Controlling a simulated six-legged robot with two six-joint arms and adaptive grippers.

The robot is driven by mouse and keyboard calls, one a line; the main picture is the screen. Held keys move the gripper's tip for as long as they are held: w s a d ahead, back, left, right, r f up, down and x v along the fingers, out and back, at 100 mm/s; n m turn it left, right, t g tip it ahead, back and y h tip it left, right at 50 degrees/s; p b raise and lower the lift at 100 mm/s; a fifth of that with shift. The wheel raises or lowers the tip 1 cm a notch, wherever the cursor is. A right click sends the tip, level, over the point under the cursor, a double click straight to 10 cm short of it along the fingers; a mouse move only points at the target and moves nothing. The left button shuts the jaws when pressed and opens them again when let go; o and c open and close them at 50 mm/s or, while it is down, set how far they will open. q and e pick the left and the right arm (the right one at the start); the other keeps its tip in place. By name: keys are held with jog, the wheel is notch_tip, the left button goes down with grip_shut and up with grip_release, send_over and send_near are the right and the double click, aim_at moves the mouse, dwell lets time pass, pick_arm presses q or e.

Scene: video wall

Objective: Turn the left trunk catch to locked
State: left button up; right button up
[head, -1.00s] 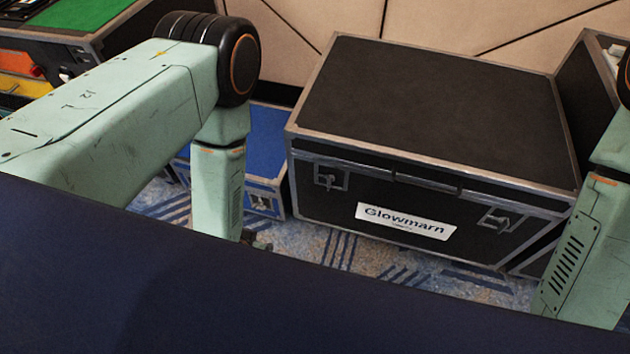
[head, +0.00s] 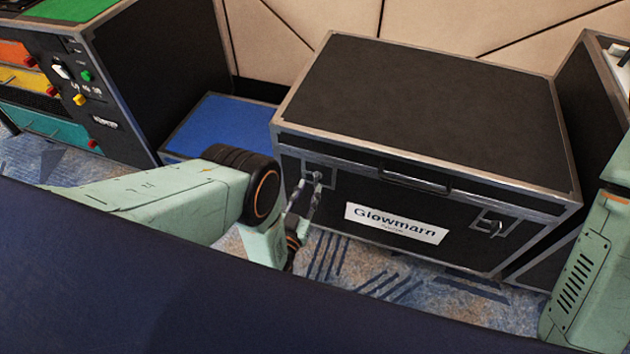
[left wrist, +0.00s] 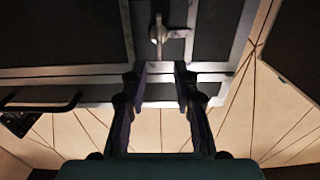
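The black trunk (head: 430,110) with metal edges and a "Glowmarn" label stands in the middle of the head view. Its left catch (head: 317,177) is on the front near the left corner, partly hidden behind my left gripper (head: 305,196). In the left wrist view the catch (left wrist: 158,32) is a small metal lever on a plate, straight ahead of my left gripper (left wrist: 159,74). The two fingers are spread with an empty gap between them, and the lever appears beyond the tips. I cannot tell whether they touch it. My right gripper is out of view.
The trunk's right catch (head: 492,222) and front handle (head: 415,180) stick out from its front. A blue-topped case (head: 220,128) stands left of it, and a cabinet with coloured drawers (head: 130,90) stands farther left. Patterned carpet (head: 360,265) lies clear in front.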

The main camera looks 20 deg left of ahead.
aim_at(315, 178)
pick_arm(q)
jog(key=w+b, duration=0.1)
jog(key=w, duration=0.3)
jog(key=shift+w+d+f, duration=0.1)
jog(key=shift+w+d, duration=0.05)
jog(key=shift+w, duration=0.2)
grip_shut()
